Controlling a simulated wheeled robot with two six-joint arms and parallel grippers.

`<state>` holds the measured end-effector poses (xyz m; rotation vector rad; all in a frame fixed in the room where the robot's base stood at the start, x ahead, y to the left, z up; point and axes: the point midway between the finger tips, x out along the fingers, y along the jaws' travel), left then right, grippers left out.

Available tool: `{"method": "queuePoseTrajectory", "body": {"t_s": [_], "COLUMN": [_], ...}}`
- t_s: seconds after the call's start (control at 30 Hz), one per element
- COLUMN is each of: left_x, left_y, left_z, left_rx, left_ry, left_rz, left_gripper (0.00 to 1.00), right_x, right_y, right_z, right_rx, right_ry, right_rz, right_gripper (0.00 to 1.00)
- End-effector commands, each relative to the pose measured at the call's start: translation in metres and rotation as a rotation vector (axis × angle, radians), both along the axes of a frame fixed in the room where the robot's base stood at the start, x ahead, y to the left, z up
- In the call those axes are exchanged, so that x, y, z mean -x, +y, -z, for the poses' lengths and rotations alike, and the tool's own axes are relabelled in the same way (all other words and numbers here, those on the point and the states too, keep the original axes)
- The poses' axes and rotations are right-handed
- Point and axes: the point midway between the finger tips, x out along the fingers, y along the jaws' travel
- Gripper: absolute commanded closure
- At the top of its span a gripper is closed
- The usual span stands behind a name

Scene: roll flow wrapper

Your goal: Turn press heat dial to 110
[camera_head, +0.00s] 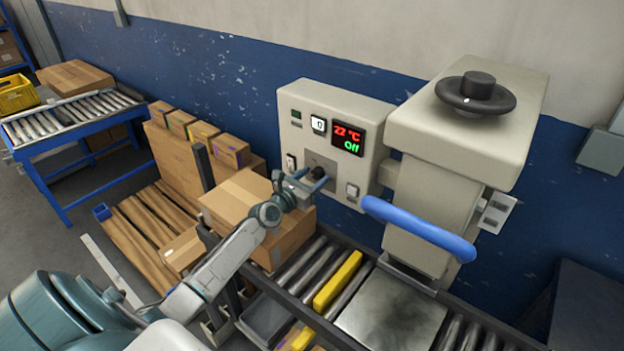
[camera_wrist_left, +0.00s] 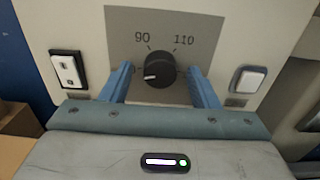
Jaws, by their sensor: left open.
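The press heat dial (camera_wrist_left: 160,69) is a round black knob on a grey plate of the control box. Its white mark points left and slightly down, away from the printed 90 and 110 above it. In the head view the dial (camera_head: 319,173) shows just beyond my left gripper (camera_head: 308,181). My left gripper (camera_wrist_left: 160,78) is open, with one blue finger on each side of the dial. I cannot tell whether either finger touches it. The display (camera_head: 348,138) on the control box (camera_head: 370,110) reads 22 °C in red and Off in green. My right gripper is not in view.
A rocker switch (camera_wrist_left: 68,69) is left of the dial and a white button (camera_wrist_left: 248,79) right of it. The press (camera_head: 440,190) with a blue handle (camera_head: 420,229) stands to the right. Cardboard boxes (camera_head: 240,200) are stacked close beside my left arm.

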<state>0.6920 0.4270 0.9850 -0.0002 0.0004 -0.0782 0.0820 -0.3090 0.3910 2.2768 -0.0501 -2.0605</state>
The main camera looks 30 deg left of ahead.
Motion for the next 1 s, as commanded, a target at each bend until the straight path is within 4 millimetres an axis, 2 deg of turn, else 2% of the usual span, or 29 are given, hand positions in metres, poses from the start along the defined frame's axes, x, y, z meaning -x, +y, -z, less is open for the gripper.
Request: {"method": "queuePoseTrajectory", "body": {"t_s": [0.1,0.13,0.33,0.67,1.0], "left_x": [0.0001,0.0002,0.0003,0.0003,0.0003], "left_y": [0.0000,-0.0001,-0.0001,0.0000,0.0000], "left_z": [-0.0001,0.0000,-0.0001,0.0000,0.0004], "left_rx": [0.000,0.000,0.000,-0.036,-0.252], "left_ry": [0.000,0.000,0.000,-0.003,-0.020], "left_rz": [0.000,0.000,0.000,0.000,0.000], "left_gripper": [0.45,0.49,0.88,0.89,0.89], "right_x": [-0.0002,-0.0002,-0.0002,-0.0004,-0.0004], "right_y": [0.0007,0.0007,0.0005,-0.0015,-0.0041], "right_z": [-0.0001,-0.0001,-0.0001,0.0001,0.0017], "right_rx": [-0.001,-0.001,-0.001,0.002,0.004], "right_ry": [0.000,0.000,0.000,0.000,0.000], "right_rz": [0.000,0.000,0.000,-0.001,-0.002], "right_gripper": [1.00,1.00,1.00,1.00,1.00]}}
